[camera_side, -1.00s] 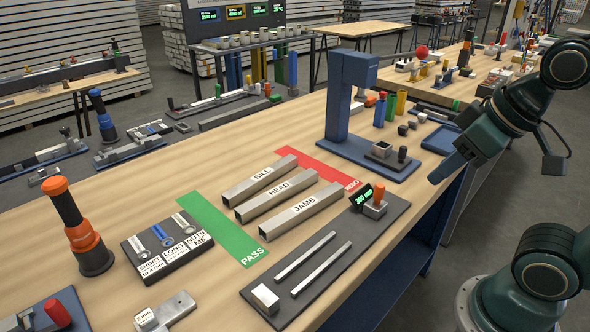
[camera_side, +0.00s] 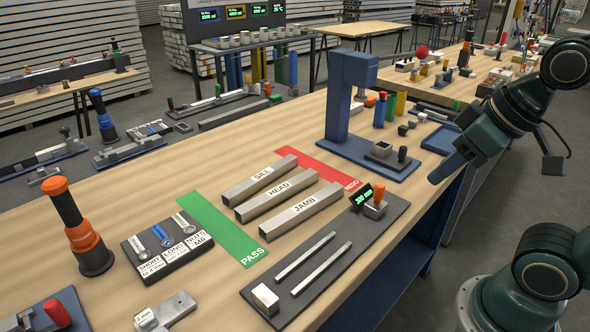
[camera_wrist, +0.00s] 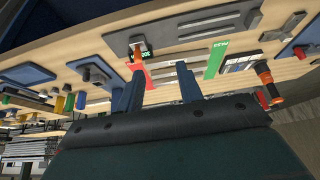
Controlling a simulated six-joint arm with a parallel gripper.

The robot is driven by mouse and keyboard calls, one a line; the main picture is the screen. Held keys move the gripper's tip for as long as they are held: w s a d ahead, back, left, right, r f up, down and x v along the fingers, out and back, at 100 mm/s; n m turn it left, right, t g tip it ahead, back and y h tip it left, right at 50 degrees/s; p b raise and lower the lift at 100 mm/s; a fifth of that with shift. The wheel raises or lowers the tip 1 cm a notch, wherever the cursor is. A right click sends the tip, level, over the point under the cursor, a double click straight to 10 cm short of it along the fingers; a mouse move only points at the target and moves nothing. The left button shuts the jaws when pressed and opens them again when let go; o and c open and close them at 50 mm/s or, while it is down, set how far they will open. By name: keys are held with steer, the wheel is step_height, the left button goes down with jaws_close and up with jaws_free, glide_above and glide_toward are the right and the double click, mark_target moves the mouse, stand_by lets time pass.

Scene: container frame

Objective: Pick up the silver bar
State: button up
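Two thin silver bars lie on a dark grey plate (camera_side: 362,240) at the bench's front: one nearer the tubes (camera_side: 304,256) and one nearer the front edge (camera_side: 321,270). I cannot tell which one the task means. Three thicker silver square tubes, marked SILL (camera_side: 260,181), HEAD (camera_side: 290,202) and JAMB (camera_side: 302,219), lie behind the plate. My gripper (camera_side: 447,168) is above the bench's right end, well apart from the bars. In the wrist view my gripper (camera_wrist: 158,92) shows two blue fingers spread apart with nothing held between them.
The plate carries a green-lit display (camera_side: 361,196), an orange knob and a silver block (camera_side: 265,299). Green PASS (camera_side: 222,232) and red REDO (camera_side: 318,167) strips flank the tubes. An orange-black tool (camera_side: 80,235) stands left.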

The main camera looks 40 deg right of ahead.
steer(key=o, duration=0.4)
steer(key=shift+c, duration=0.2)
